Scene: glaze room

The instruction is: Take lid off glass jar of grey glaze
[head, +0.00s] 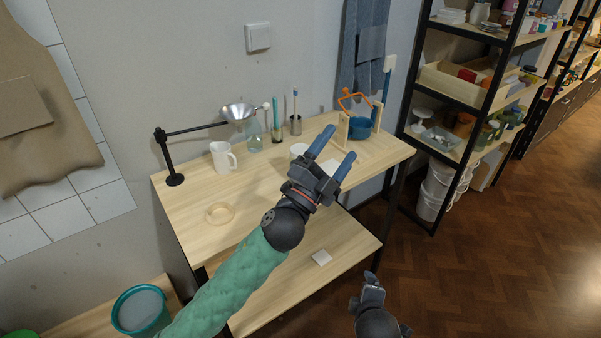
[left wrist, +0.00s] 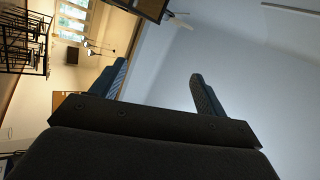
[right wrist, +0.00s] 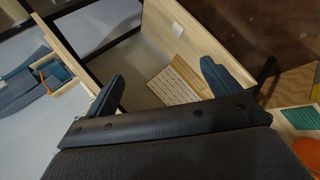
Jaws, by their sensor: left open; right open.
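No glass jar of grey glaze can be made out for sure. A small whitish vessel (head: 298,150) stands on the worktable (head: 258,190), partly hidden behind my left gripper; whether it is the jar or has a lid I cannot tell. My left gripper (head: 333,156) is open and empty, over the table's right half; its spread fingers show in the left wrist view (left wrist: 160,82) against wall and room. My right gripper (head: 366,290) is low in front of the table; in the right wrist view (right wrist: 162,80) it is open with nothing between the fingers.
Dark shelving (head: 470,100) stands right.

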